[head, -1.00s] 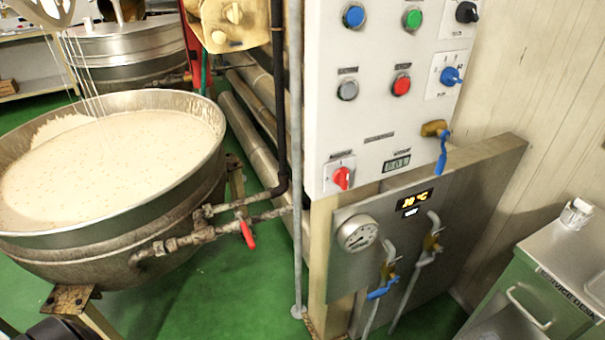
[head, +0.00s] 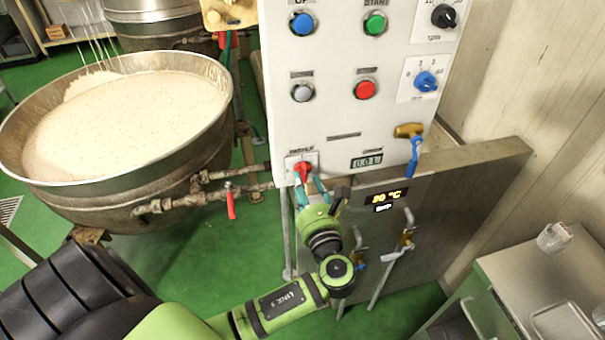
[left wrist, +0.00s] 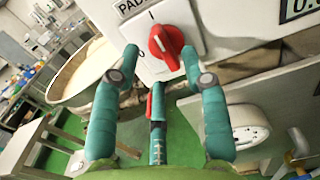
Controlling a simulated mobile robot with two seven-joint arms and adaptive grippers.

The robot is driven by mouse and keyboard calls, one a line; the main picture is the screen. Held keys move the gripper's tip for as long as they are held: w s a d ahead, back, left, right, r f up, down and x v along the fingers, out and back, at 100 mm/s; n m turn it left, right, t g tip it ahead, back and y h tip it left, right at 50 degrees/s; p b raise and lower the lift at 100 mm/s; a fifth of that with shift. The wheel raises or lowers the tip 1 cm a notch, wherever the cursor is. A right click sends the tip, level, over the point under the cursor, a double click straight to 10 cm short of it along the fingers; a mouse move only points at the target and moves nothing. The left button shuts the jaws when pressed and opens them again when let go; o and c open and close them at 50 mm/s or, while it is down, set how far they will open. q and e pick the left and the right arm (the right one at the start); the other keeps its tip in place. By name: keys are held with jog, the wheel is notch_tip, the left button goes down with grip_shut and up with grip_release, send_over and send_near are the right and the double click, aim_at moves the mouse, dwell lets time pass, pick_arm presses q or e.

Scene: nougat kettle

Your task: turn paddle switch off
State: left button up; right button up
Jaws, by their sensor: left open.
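The paddle switch (head: 302,167) is a red rotary knob on a white plate at the lower left corner of the white control panel (head: 338,110). In the left wrist view the red knob (left wrist: 165,46) shows close up, with an "I" mark above it and part of a "PAD" label. Its ridge looks tilted there. My left gripper (head: 309,186) is open just in front of and below the knob. In the left wrist view its teal fingers (left wrist: 160,54) are spread to either side of the knob, with no clear contact. My right gripper is out of view.
A large kettle of pale mass (head: 125,115) stands left, its pipe carrying a red-handled valve (head: 231,204). Push buttons, such as the red one (head: 365,89), sit above the knob. A blue-handled valve (head: 413,150) is to the right. A metal desk (head: 530,285) stands at lower right.

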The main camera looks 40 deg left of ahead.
aim_at(304, 173)
pick_arm(q)
jog(key=shift+x, duration=1.15)
jog(key=shift+w+p, duration=0.3)
jog(key=shift+a, duration=0.1)
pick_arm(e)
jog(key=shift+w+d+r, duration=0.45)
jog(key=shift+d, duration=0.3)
pick_arm(q)
grip_shut()
